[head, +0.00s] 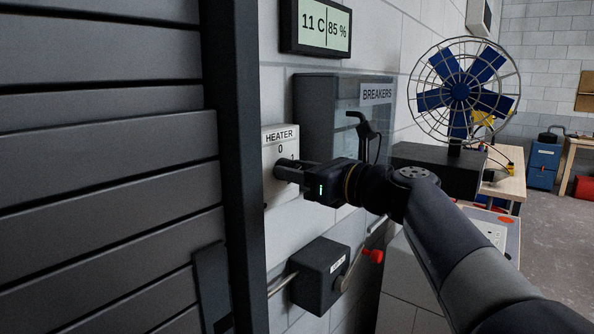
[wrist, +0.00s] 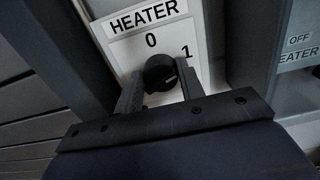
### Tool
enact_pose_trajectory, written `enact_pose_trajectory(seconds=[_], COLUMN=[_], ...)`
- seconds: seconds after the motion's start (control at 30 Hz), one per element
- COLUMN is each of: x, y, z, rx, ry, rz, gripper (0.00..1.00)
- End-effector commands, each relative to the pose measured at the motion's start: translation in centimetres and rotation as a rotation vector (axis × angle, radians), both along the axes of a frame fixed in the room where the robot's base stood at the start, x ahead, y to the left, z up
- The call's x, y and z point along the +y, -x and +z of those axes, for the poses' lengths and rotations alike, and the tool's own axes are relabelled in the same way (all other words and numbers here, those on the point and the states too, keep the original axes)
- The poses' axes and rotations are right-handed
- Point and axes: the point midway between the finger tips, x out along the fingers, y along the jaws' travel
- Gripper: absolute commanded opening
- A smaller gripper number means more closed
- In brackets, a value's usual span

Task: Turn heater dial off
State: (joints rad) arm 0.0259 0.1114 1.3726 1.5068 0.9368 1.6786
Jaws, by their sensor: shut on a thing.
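The white heater panel (head: 282,151) is on the block wall, labelled HEATER with marks 0 and 1. It also shows in the wrist view (wrist: 122,53). The heater dial (wrist: 160,71) is a black round knob below the 0 and left of the 1. I cannot tell for sure which mark its pointer faces. My gripper (head: 287,172) is shut on the dial, one finger on each side of it, as the wrist view shows. In the head view my fingers hide the dial.
A dark slatted shutter (head: 105,170) with a black post stands close on the left. The grey breaker box (head: 317,114) is just right of the panel. A box with a red lever (head: 320,277) sits below. A caged blue fan (head: 461,90) stands farther right.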

Motion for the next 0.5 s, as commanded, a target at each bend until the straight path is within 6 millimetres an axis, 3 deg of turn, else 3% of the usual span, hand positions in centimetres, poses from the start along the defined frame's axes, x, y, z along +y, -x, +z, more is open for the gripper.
enact_pose_trajectory(seconds=[0.5], x=[0.05], y=[0.08], z=[-0.22], rx=[-0.141], ry=[0.109], rz=[0.0], gripper=[0.14])
